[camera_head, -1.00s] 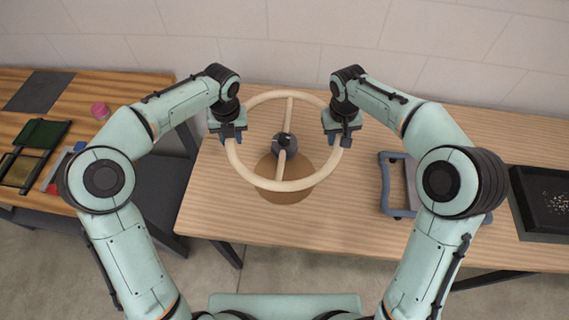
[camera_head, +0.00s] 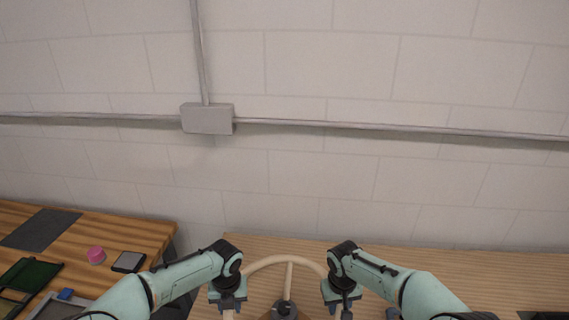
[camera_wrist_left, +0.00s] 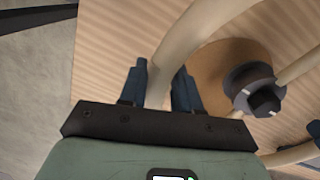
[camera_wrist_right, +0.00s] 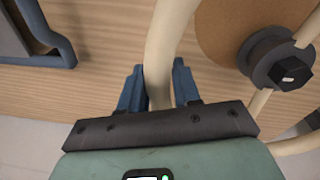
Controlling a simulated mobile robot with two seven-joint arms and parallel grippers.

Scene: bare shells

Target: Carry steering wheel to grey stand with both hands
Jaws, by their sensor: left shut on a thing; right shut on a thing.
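The steering wheel (camera_head: 285,260) has a cream rim, thin spokes and a dark hub (camera_head: 285,309). It shows at the bottom of the head view, its lower part cut off. My left gripper (camera_head: 228,303) is shut on the left side of the rim, which passes between its fingers in the left wrist view (camera_wrist_left: 190,45). My right gripper (camera_head: 341,301) is shut on the right side of the rim, also seen in the right wrist view (camera_wrist_right: 163,45). A round brown disc (camera_wrist_left: 213,68) lies behind the hub. I cannot identify a grey stand for sure.
A light wooden table (camera_head: 440,265) lies beneath the wheel. A blue-grey frame (camera_wrist_right: 40,40) lies on it. A darker wooden table (camera_head: 110,240) at the left holds a dark grey mat (camera_head: 40,230), a pink item (camera_head: 96,255) and trays. A grey wall box (camera_head: 207,118) is behind.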

